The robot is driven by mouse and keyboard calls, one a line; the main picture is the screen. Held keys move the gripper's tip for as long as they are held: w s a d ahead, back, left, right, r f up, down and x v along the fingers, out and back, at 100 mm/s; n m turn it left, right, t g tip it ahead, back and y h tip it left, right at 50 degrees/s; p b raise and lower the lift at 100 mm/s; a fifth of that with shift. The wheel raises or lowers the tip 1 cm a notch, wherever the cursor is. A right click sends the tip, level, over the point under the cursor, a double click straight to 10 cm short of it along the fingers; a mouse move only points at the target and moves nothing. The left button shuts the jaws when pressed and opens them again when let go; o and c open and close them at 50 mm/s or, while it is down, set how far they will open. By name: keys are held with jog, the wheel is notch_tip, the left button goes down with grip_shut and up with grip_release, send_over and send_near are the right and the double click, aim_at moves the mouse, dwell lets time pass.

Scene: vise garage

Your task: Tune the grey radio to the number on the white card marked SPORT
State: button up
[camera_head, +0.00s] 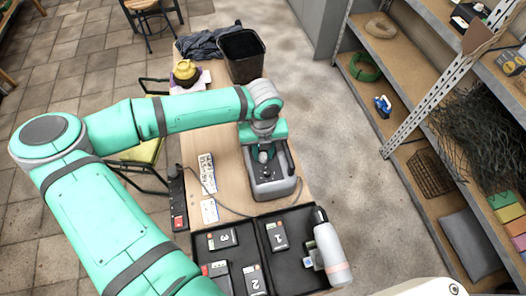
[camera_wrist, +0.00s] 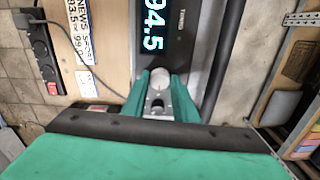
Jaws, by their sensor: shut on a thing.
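The grey radio (camera_head: 275,188) stands on the wooden bench, below my arm's end in the head view. In the wrist view its dark display (camera_wrist: 153,30) shows 94.5 in blue digits. My gripper (camera_wrist: 160,82) is shut on the round pale tuning knob (camera_wrist: 161,77), with a green finger on either side. In the head view my gripper (camera_head: 265,152) hides part of the radio. White cards lie left of the radio; the card lettering (camera_wrist: 88,45) in the wrist view reads NEWS and SPORT, with a partly cut 3.5 and 99.0 below.
A black tray (camera_head: 262,232) with numbered boxes and a pale bottle (camera_head: 330,250) are at the near end. A black bin (camera_head: 241,55) stands at the far end. Shelves (camera_head: 420,150) are at right.

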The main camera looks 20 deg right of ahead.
jog(key=m, duration=0.4)
jog(key=shift+s+m, duration=0.1)
jog(key=shift+m, duration=0.2)
jog(key=m, duration=0.4)
jog(key=shift+m, duration=0.3)
jog(key=m, duration=0.4)
jog(key=shift+a+m, duration=0.1)
jog(key=shift+m, duration=2)
jog(key=o, duration=1.1)
jog(key=shift+r, duration=0.1)
